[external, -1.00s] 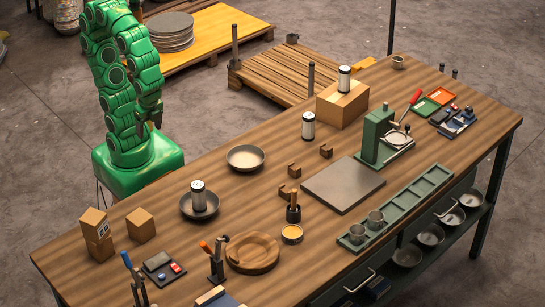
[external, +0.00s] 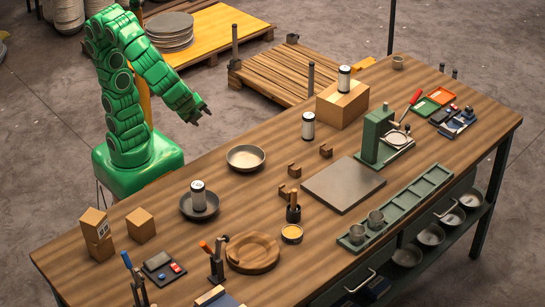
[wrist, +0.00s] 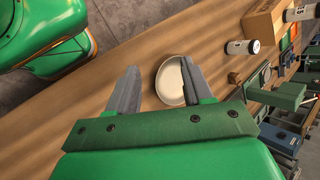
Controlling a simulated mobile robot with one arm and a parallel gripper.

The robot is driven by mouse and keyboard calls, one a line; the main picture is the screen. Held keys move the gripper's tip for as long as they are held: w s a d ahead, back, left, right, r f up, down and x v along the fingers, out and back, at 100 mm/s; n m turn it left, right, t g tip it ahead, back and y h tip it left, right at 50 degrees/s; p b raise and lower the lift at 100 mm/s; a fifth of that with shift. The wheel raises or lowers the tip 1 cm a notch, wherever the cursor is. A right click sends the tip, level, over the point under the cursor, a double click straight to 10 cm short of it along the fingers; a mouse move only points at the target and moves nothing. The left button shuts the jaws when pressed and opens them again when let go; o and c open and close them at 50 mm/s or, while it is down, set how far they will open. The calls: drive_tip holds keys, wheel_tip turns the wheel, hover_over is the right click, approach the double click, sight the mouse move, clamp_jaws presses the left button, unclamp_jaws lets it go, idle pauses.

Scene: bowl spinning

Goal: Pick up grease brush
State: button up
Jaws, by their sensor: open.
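What looks like the grease brush (external: 294,198) has a wooden handle and stands upright in a small dark holder (external: 293,215) near the middle of the table. A small tin with yellow-orange contents (external: 291,232) sits just in front of it. My gripper (external: 204,112) is raised beyond the table's back edge, well apart from the brush. In the wrist view my gripper (wrist: 158,75) is open and empty, with its two grey fingers spread. I cannot make out the brush in the wrist view.
A shallow bowl (external: 245,157) lies between my gripper and the brush; it also shows in the wrist view (wrist: 171,82). A dark bowl (external: 185,210) holds a canister.

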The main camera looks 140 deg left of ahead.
drive_tip(key=w+a+r+m+t+y, duration=0.25)
drive_tip(key=w+a+m+y, duration=0.2)
drive_tip(key=w+a, duration=0.35)
drive_tip(key=m+t+y, duration=0.2)
drive_tip(key=m+t, duration=0.5)
drive_tip(key=m, duration=0.6)
hover_over(294, 204)
drive_tip(key=s+a, duration=0.3)
drive_tip(key=s, duration=1)
wheel_tip(294, 204, down, 4)
drive_tip(key=w+d+f+m+t+h, duration=0.3)
drive_tip(key=w+d+f+m, duration=0.35)
drive_tip(key=w+f, duration=0.2)
drive_tip(key=shift+m, duration=0.3)
drive_tip(key=shift+x, duration=3.95)
drive_tip(key=shift+s+f, duration=0.1)
drive_tip(key=shift+f, duration=0.05)
drive_tip(key=shift+c, duration=0.3)
clamp_jaws()
